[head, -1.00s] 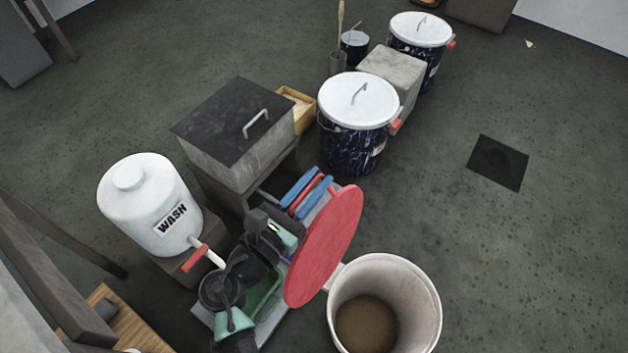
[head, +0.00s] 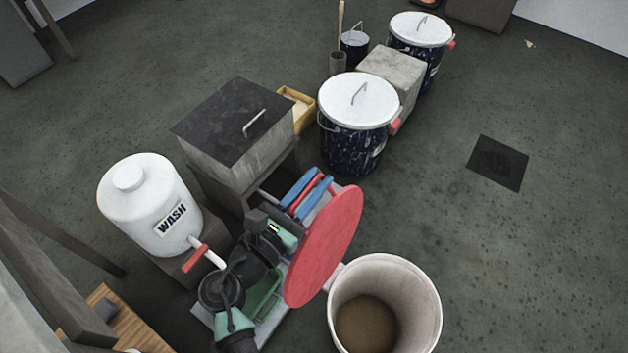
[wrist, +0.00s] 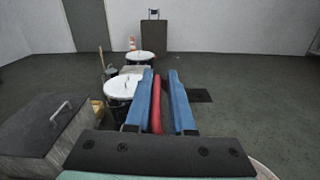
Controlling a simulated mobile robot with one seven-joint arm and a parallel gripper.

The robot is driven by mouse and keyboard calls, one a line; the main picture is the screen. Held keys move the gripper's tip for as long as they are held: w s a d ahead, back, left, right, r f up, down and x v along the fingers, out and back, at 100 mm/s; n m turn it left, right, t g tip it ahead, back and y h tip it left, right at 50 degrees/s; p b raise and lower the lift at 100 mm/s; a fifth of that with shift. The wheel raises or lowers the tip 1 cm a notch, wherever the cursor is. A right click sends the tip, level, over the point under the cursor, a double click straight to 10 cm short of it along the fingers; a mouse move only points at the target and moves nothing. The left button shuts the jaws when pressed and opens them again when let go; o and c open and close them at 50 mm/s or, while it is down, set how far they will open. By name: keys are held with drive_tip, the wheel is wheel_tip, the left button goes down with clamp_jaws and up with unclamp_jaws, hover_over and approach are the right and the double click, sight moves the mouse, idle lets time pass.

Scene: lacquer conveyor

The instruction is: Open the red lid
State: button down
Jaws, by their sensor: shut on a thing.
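The red lid (head: 324,246) is a large round disc tilted up steeply on edge, beside the white bucket (head: 433,300) with brown contents. My gripper (head: 308,192) has two blue fingers and is shut on a red part between them. In the wrist view the red piece (wrist: 157,105) runs between the blue fingers of my gripper (wrist: 163,100). In the head view the red piece lies just left of the lid's upper edge; my arm hides the area left of the lid. Whether the red piece joins the lid cannot be made out.
A white WASH jug (head: 150,205) with a red-handled tap stands at the left. A grey box with a dark top (head: 232,118) stands behind my arm. White-lidded dark buckets (head: 357,140) stand further back. Open floor lies at the right, with a dark square (head: 498,163).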

idle(0.5)
drive_tip(key=s+d+p, duration=0.1)
drive_tip(key=d+p, duration=0.1)
drive_tip(key=shift+s+d+r+p, duration=0.1)
drive_tip(key=shift+s+r+p, duration=0.1)
drive_tip(key=shift+s+p, duration=0.15)
drive_tip(key=c, duration=0.9)
unclamp_jaws()
drive_tip(key=p+v, duration=0.2)
drive_tip(key=v, duration=1.1)
